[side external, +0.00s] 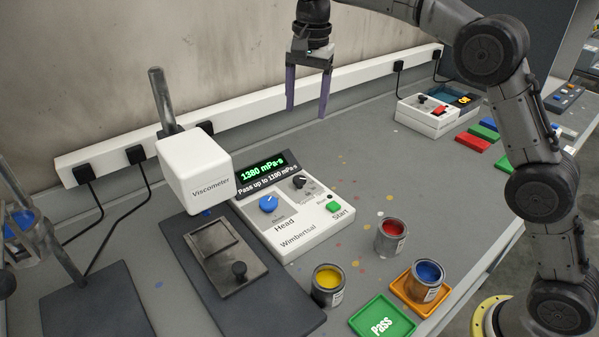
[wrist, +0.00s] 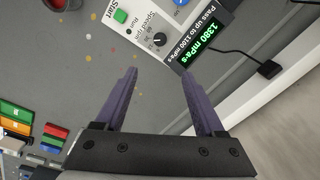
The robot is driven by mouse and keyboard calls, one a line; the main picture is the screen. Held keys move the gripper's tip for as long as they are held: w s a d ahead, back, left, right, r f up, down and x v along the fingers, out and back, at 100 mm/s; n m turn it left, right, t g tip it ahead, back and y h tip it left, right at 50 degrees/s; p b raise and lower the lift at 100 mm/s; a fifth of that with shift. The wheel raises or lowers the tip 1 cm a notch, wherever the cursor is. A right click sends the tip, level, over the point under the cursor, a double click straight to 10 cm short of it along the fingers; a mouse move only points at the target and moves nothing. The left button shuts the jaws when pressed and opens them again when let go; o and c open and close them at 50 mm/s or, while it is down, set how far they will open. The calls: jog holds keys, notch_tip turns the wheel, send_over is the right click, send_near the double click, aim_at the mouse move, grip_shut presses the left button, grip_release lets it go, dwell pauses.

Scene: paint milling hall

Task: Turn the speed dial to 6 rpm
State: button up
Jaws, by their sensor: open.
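The speed dial (side external: 299,181) is a small black knob on the white Wimbertsal viscometer panel (side external: 305,235). In the wrist view the dial (wrist: 160,39) shows beside the words "Speed rpm"; its setting is too small to read surely. The green display (side external: 263,172) reads 1380 mPa·s, above "Pass up to 1100 mPa·s". My gripper (side external: 306,115) is open and empty, in the air above and behind the panel. In the wrist view the dial lies beyond the fingertips (wrist: 160,70).
The white viscometer head (side external: 194,171) on its post stands left of the panel. Yellow (side external: 328,285), red (side external: 391,237) and blue (side external: 427,281) paint cans stand in front, the blue one on an orange tray (side external: 404,293). A green Pass tray (side external: 381,318) lies nearby. A red-switched box (side external: 428,116) stands back right.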

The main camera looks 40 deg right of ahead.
aim_at(300, 178)
jog(key=shift+g, duration=0.4)
jog(key=f, duration=1.2)
jog(key=w+a+f, duration=0.1)
jog(key=f, duration=0.5)
jog(key=shift+c, duration=0.2)
grip_shut()
